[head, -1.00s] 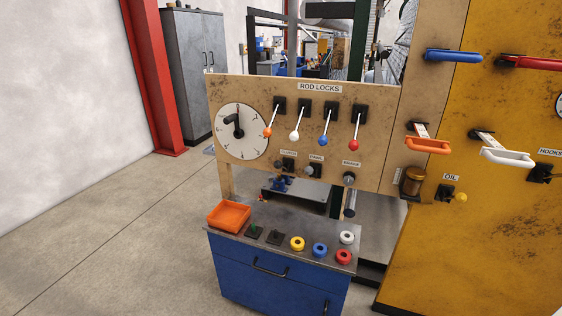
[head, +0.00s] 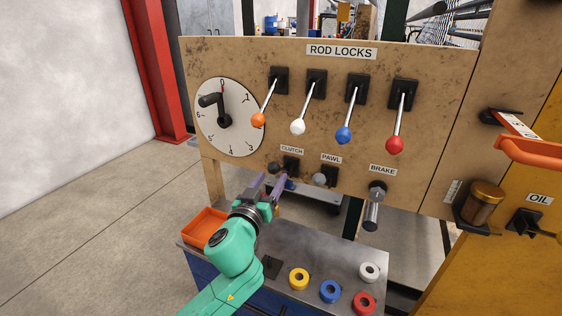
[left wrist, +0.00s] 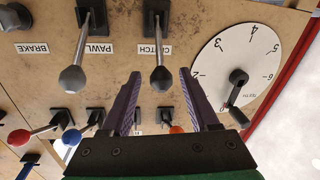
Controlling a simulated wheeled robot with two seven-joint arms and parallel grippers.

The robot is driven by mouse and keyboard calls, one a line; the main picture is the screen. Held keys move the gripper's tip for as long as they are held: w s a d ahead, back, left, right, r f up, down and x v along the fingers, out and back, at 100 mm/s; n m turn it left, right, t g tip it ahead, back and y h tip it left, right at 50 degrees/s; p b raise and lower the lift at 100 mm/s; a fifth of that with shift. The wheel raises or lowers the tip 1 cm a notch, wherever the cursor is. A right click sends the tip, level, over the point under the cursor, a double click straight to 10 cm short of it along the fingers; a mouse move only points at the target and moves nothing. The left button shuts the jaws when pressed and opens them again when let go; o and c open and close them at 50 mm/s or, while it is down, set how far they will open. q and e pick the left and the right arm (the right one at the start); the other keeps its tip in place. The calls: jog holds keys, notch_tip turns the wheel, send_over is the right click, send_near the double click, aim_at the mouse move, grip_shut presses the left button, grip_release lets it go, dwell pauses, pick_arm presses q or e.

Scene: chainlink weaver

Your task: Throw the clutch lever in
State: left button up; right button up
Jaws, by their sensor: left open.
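The clutch lever has a dark grey ball knob (head: 274,168) on a short stem from a black mount under the CLUTCH label (head: 291,149). My left gripper (head: 269,187) is open, its purple fingers pointing up at this knob from below. In the left wrist view, which is upside down, the clutch knob (left wrist: 161,79) appears between the two open fingertips (left wrist: 160,72). I cannot tell whether either finger touches it. My right gripper is not in view.
The pawl lever (head: 319,179) and brake lever (head: 374,205) are to the right of the clutch. Above are several rod lock levers (head: 298,127) and a numbered dial (head: 238,135). Below are an orange tray (head: 206,227) and coloured rings (head: 330,291) on a metal-topped cabinet.

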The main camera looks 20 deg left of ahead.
pick_arm(q)
jog(key=w, duration=0.8)
jog(key=shift+a, duration=0.2)
jog(key=shift+w+f, duration=0.15)
jog(key=shift+w, duration=0.35)
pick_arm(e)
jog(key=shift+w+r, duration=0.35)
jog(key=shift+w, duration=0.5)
